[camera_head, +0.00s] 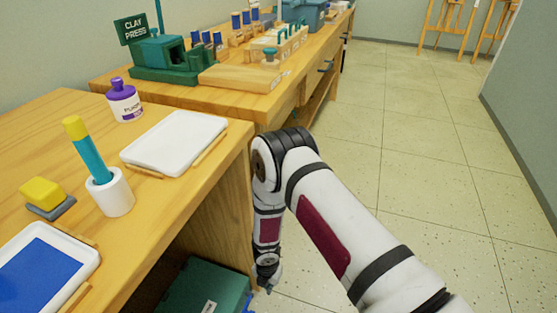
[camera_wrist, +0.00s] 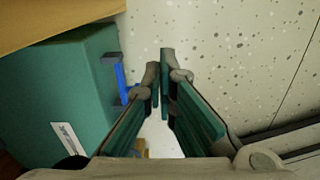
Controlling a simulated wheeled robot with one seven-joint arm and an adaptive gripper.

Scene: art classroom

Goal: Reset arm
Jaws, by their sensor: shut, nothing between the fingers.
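My gripper (camera_wrist: 160,84) shows in the wrist view with its teal-padded fingers brought together at the tips, empty, above the speckled floor. In the head view my arm reaches forward and folds down beside the right side of the near wooden table (camera_head: 222,185). The gripper end hangs low there, close to a green box on the floor under the table, and is hardly visible. The green box (camera_head: 205,288) also shows in the wrist view (camera_wrist: 55,95), to the left of the fingers, with a blue latch and a white label.
On the near table are a white tray (camera_head: 175,142), a purple-capped bottle (camera_head: 124,103), a white cup (camera_head: 110,195), a yellow sponge (camera_head: 42,192) and a blue-filled tray (camera_head: 88,262). A farther bench (camera_head: 240,100) holds a green clay press (camera_head: 170,58). The floor at right (camera_head: 440,150) is clear.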

